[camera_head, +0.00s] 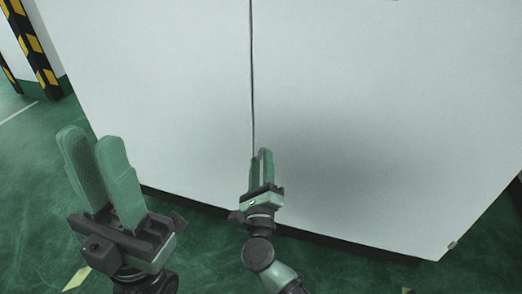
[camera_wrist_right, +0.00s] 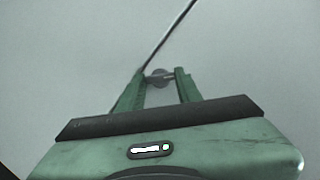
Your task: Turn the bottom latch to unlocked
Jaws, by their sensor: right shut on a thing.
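The bottom latch (camera_wrist_right: 159,77) is a small grey round piece beside the dark door seam in the right wrist view. It sits between the fingers of my right gripper (camera_wrist_right: 159,73), which is shut on it. In the head view my right gripper (camera_head: 261,156) reaches up to the white cabinet front (camera_head: 350,110) at the seam (camera_head: 252,80), low on the doors. Its fingers mostly hide the latch there, so its turn angle cannot be told. My left gripper (camera_head: 90,137) is open and empty, in front of the cabinet's lower left.
A black and yellow striped post (camera_head: 38,55) stands at the far left. The green floor (camera_head: 35,160) is clear at the left. A dark base strip (camera_head: 340,243) runs under the cabinet, with a small grey piece (camera_head: 452,244) at its lower right corner.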

